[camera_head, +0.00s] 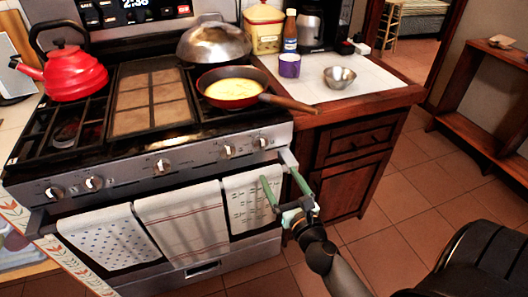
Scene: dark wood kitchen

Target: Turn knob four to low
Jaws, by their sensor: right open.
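The stove front (195,160) carries a row of several silver knobs. Counting from the left, knob four (228,151) is right of the middle knob (161,166). Its neighbour, the rightmost knob (260,143), is close beside it. Knob four is uncovered, but its setting is too small to read. My right gripper (281,178) is open and empty, its two green fingers apart and pointing up toward the stove. It is below and to the right of knob four, by the right end of the oven handle, and not on any knob. My left gripper is not in view.
Towels (182,222) hang from the oven handle (290,160) below the knobs. A pan (232,88) with yellow food sits on the right burners, its handle (288,103) jutting right over the counter. A red kettle (70,72) stands left.

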